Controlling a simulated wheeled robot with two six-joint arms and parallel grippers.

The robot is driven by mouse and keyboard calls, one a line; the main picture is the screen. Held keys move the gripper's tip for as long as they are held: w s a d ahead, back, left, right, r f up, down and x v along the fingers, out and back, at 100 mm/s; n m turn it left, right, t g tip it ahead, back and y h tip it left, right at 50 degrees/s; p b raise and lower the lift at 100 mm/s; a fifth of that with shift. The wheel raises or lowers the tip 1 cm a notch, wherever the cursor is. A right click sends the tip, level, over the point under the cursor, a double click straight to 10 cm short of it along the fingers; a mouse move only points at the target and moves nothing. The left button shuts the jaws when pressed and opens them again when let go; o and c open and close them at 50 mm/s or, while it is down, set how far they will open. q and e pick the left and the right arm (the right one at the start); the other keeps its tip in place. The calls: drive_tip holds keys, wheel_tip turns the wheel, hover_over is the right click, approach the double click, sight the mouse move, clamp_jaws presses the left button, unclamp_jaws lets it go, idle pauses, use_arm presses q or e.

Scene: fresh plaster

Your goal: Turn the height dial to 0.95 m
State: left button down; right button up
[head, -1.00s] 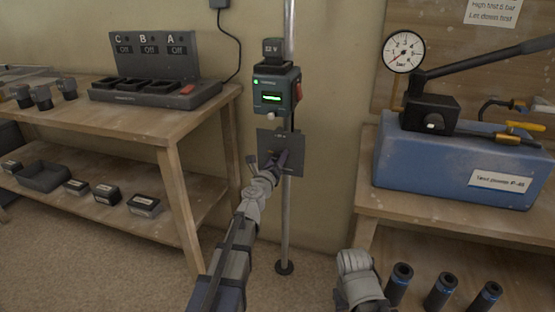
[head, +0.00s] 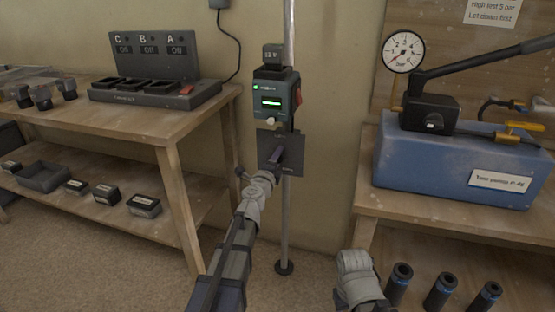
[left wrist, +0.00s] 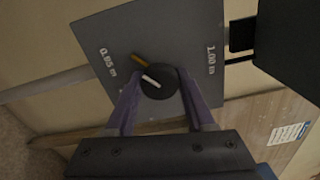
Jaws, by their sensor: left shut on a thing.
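The height dial (left wrist: 160,83) is a round dark knob on a grey plate (left wrist: 205,30), which also shows on the pole in the head view (head: 294,143). My left gripper (left wrist: 155,88) is shut on the dial, one purple finger on each side. In the head view my left gripper (head: 278,158) hides the dial.
A device with a lit green display (head: 271,103) and a red switch sits above the plate. A bench with a grey charger-like unit (head: 150,92) stands left; a blue box (head: 450,165) with a gauge (head: 403,52) stands right. My right arm is low, near black cylinders.

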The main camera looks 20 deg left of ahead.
use_arm(q)
drive_tip(key=shift+s+n, duration=0.1)
drive_tip(key=shift+n, duration=0.4)
drive_tip(key=shift+c, duration=1.3)
unclamp_jaws()
drive_tip(key=s, duration=0.7)
drive_tip(key=shift+s, duration=0.35)
drive_tip(key=shift+a, duration=0.1)
